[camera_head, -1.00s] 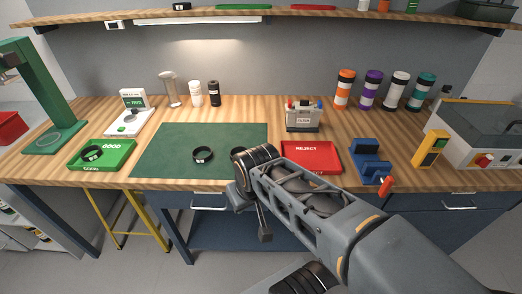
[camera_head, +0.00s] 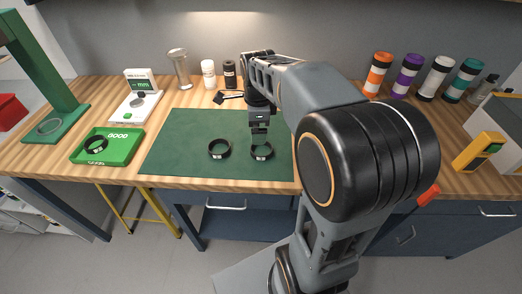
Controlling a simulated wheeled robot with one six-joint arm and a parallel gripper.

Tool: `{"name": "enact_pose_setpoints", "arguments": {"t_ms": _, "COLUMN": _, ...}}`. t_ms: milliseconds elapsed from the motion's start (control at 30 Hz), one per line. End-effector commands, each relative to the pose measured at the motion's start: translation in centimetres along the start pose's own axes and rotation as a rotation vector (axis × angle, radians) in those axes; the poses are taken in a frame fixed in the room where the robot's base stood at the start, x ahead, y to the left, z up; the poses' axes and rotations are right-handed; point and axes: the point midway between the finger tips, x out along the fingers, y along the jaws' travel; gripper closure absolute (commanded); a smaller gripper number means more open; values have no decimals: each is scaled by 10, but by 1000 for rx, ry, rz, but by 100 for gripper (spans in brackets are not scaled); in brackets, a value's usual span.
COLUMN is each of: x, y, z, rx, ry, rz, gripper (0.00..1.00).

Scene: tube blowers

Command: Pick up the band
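Two black bands lie on the green mat (camera_head: 175,135). The left band (camera_head: 219,149) lies clear of my gripper. The right band (camera_head: 270,154) lies directly below my gripper (camera_head: 260,143), which points down with its fingertips at or just above the band's far side. I cannot tell whether the fingers touch the band or how far apart they are. Another black band (camera_head: 96,144) lies in the green GOOD tray (camera_head: 121,152) at the left.
A measuring device (camera_head: 136,101) stands behind the tray, and a green press stand (camera_head: 48,80) is at the far left. Small bottles (camera_head: 208,74) stand at the back. Coloured cylinders (camera_head: 408,77) stand at the right. My arm hides the table's middle right.

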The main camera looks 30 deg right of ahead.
Motion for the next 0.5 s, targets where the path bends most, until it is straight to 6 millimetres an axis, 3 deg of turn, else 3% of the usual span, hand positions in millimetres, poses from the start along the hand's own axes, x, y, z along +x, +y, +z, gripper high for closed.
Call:
{"name": "enact_pose_setpoints", "arguments": {"t_ms": 100, "x": 6, "y": -22, "z": -6, "rx": 293, "ry": 15, "rz": 34, "gripper": 0}}
{"name": "enact_pose_setpoints", "arguments": {"t_ms": 200, "x": 8, "y": -34, "z": -10, "rx": 480, "ry": 27, "rz": 52, "gripper": 0}}
{"name": "enact_pose_setpoints", "arguments": {"t_ms": 367, "x": 13, "y": -45, "z": -14, "rx": 662, "ry": 43, "rz": 68, "gripper": 0}}
{"name": "enact_pose_setpoints", "arguments": {"t_ms": 500, "x": 30, "y": -47, "z": -15, "rx": 722, "ry": 49, "rz": 75, "gripper": 0}}
